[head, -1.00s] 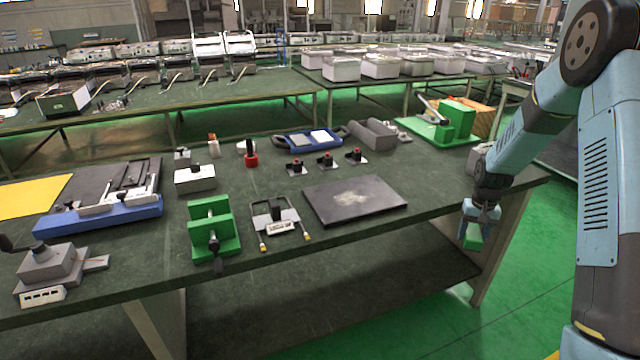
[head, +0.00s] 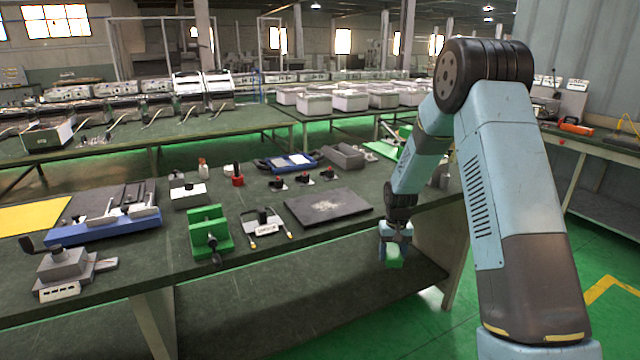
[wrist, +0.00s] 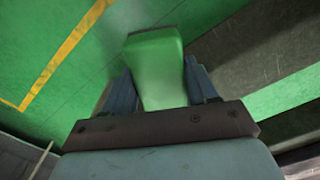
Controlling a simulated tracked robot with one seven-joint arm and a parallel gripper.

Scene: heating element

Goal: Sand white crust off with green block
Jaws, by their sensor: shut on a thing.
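My gripper (head: 393,248) is shut on the green block (head: 394,258) and holds it in front of the workbench's front edge, below the level of its top. In the wrist view the green block (wrist: 158,65) sits between the two fingers (wrist: 163,88), with the floor beyond it. The dark flat plate (head: 328,206) lies on the bench, up and left of my gripper. The white crust (head: 326,206) shows as a pale speckled patch at the plate's middle. The block is apart from the plate.
The workbench (head: 290,255) also holds a green vise (head: 210,232), a small bracket with cables (head: 263,222), black-knobbed parts (head: 303,178), a blue tray (head: 288,163) and a blue fixture (head: 103,225). Green floor (head: 420,325) is open in front of the bench.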

